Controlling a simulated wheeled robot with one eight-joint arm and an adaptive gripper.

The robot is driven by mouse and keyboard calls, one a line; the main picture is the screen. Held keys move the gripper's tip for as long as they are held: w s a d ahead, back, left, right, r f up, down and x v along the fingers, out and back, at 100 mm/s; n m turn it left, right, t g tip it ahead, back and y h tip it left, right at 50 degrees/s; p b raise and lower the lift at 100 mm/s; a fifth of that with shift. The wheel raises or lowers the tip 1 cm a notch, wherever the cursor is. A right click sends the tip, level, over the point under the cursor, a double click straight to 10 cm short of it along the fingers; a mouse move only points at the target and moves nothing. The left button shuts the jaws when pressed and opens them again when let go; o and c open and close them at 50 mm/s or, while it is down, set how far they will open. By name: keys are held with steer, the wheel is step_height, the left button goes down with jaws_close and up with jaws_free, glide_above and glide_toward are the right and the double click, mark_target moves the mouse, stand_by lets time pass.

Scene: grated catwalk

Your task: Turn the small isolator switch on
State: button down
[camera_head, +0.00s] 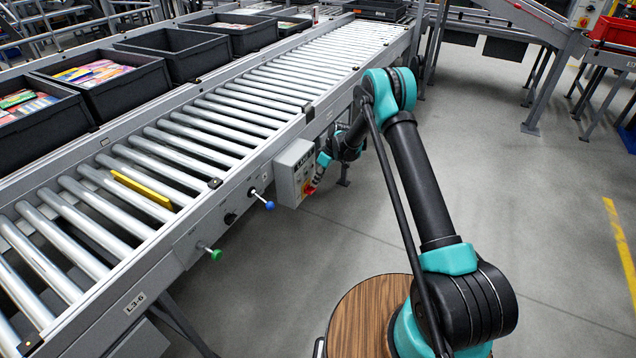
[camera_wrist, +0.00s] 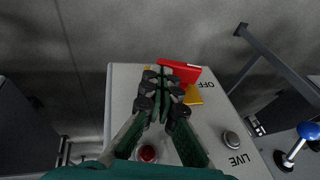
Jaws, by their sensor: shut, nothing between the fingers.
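The small isolator switch is a grey box (camera_head: 291,174) on the side of the conveyor frame, with a red handle (camera_head: 310,190) on its front. In the wrist view the red handle (camera_wrist: 184,70) lies over a yellow plate (camera_wrist: 193,96), beside upside-down lettering reading OFF. LIVE is lettered beside a grey round lamp or button (camera_wrist: 231,139). My gripper (camera_wrist: 166,78) is shut and empty, its fingertips at the handle and covering part of it. I cannot tell whether they touch. In the head view my gripper (camera_head: 318,175) is small, at the box's front.
A red round lamp or button (camera_wrist: 148,153) sits on the box face. A blue-ended lever (camera_head: 269,205) and a green knob (camera_head: 215,254) stick out from the conveyor (camera_head: 150,230) to the left. Black bins (camera_head: 180,52) line its far side.

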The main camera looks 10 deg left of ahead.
steer(key=shift+w+d+f, duration=0.1)
steer(key=shift+w+f, duration=0.2)
steer(key=shift+f, duration=0.15)
steer(key=shift+w+d+f, duration=0.1)
steer(key=shift+w+f, duration=0.15)
steer(key=shift+f, duration=0.6)
steer(key=shift+s, duration=0.1)
stand_by(1.2)
